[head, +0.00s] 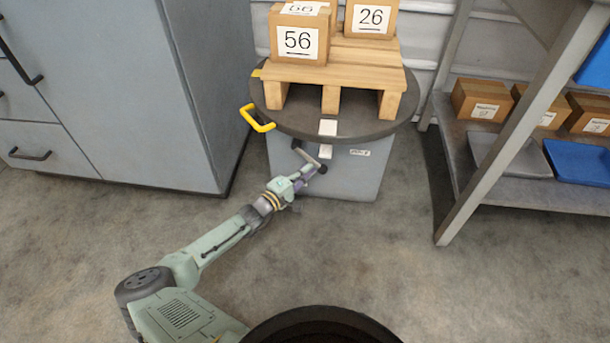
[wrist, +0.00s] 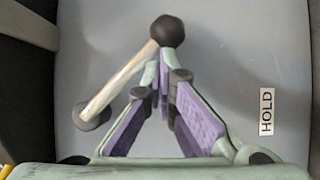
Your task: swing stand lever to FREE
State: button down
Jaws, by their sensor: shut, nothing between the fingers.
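The stand lever (wrist: 118,82) is a bare metal rod with a dark round knob (wrist: 167,29) at one end and a dark hub (wrist: 92,117) at the other. In the head view the lever (head: 308,156) slants down and right across the grey stand front (head: 355,178). A HOLD label (wrist: 266,112) is right of the lever in the wrist view; no FREE label is readable. My gripper (wrist: 162,70) is shut and empty, its fingertips close to the rod's knob end. I cannot tell whether they touch. It also shows in the head view (head: 308,173).
The stand carries a dark round turntable (head: 395,122) with a yellow handle (head: 257,119). A pallet (head: 335,72) with boxes (head: 300,38) sits on it. A grey cabinet (head: 120,90) stands left and a metal shelf (head: 470,178) right. The floor in front is clear.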

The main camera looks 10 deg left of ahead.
jog(key=shift+d+r+p, duration=0.3)
jog(key=shift+d+r, duration=0.1)
jog(key=shift+d, duration=0.2)
jog(key=shift+d+r, duration=0.1)
jog(key=shift+d, duration=0.15)
jog(key=shift+d+r, duration=0.1)
jog(key=shift+r, duration=0.05)
dwell(1.5)
jog(key=v, duration=1.2)
